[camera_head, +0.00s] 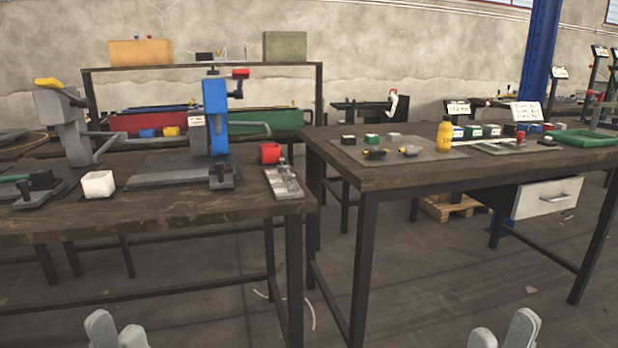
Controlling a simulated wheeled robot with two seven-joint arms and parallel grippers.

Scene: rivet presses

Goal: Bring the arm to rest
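My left gripper (118,331) shows at the bottom left edge of the head view, two pale grey fingertips pointing up. The tips stand apart at different heights, with nothing seen between them. My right gripper (503,331) shows at the bottom right edge, its two grey fingertips apart with a gap and nothing between them. Both grippers are in front of and below the tables, clear of them. The rest of both arms is outside the picture.
A second table (400,176) at right holds a yellow bottle (444,134) and a green tray (580,138). Floor between is open.

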